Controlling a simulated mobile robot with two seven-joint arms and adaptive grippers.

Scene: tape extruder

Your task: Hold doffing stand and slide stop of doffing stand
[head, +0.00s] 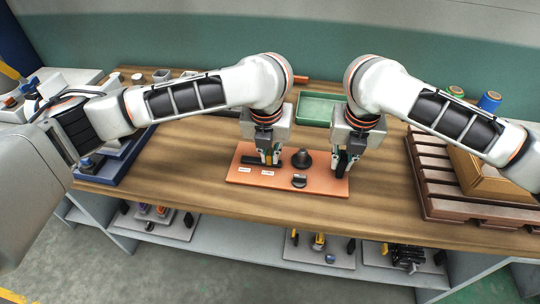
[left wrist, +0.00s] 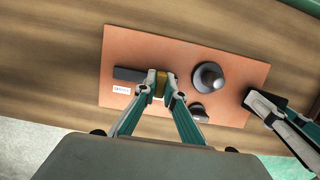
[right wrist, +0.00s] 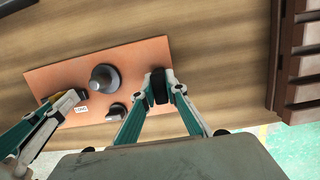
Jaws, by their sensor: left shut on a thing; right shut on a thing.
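The doffing stand is an orange-red board (head: 318,186) lying on the wooden table. It carries a dark cone (head: 302,158), a small dark knob (head: 299,181), white labels and a dark rail (left wrist: 130,74) on its left. My left gripper (head: 271,160) is shut on a small brass-coloured block (left wrist: 160,85) at the rail's right end, which looks like the stop. The fingers partly hide the block. My right gripper (head: 341,169) is shut on a black upright piece (right wrist: 159,86) at the board's right end.
A green tray (head: 318,108) stands behind the board. A brown slatted pallet (head: 430,185) is at the right, and a blue tray (head: 115,165) at the left. Bare table surrounds the board. Shelves with several tools are below.

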